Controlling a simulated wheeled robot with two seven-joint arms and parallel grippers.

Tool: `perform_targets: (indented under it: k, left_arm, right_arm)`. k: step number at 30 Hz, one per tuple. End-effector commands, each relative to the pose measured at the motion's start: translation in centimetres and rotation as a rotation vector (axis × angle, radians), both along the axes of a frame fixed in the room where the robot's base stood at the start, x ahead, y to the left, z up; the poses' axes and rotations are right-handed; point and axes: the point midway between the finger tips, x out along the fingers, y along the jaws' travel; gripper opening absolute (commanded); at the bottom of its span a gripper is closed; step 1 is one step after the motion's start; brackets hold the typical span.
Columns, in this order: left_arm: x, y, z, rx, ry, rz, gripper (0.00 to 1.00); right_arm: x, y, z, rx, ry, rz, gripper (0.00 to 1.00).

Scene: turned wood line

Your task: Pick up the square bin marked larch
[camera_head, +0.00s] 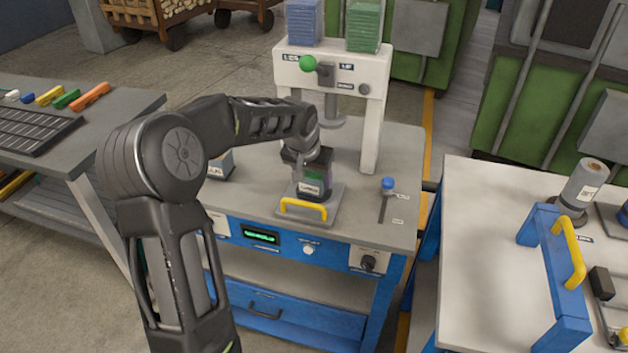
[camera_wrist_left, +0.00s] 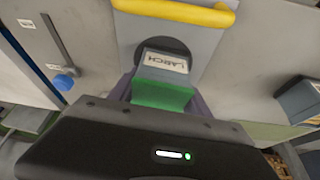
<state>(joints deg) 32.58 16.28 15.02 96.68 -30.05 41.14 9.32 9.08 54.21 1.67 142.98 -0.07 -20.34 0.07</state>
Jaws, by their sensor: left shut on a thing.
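The square bin marked larch (camera_head: 312,190) is a small grey box with a pale label and green contents. In the left wrist view, the bin (camera_wrist_left: 165,64) shows its LARCH label upside down. It is at the grey plate (camera_head: 328,207) with the yellow handle (camera_head: 303,209), over a dark round spot. I cannot tell whether it touches the plate. My left gripper (camera_head: 308,172) comes down from above and is shut on the bin, hiding its upper part. My right gripper is not in view.
A white press frame (camera_head: 372,110) with a green knob (camera_head: 308,62) stands close behind. Another labelled box (camera_head: 221,165) is left of the plate, and a blue-knobbed lever (camera_head: 387,188) is right of it. A second table (camera_head: 480,270) stands at right.

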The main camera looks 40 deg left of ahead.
Motion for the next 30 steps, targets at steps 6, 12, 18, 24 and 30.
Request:
perform_targets:
  k: [6, 12, 18, 24, 30]
  left_arm:
    - [0.0, 0.0, 0.1, 0.0, -0.001, 0.0, 0.09]
    - [0.1, 0.0, 0.8, 0.002, -0.003, 0.0, 0.09]
    - [0.1, 0.0, 2.7, 0.001, -0.005, 0.001, 0.09]
    - [-0.9, 2.6, 3.4, 0.001, -0.001, 0.007, 0.09]
    - [-2.7, 8.0, 3.3, 0.001, -0.001, 0.008, 0.09]
  right_arm:
    - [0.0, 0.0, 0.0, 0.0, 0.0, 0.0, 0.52]
    - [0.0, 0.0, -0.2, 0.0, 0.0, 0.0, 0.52]
    - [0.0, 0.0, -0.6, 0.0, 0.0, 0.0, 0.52]
    - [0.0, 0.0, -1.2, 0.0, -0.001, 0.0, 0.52]
    - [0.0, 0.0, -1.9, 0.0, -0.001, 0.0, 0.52]
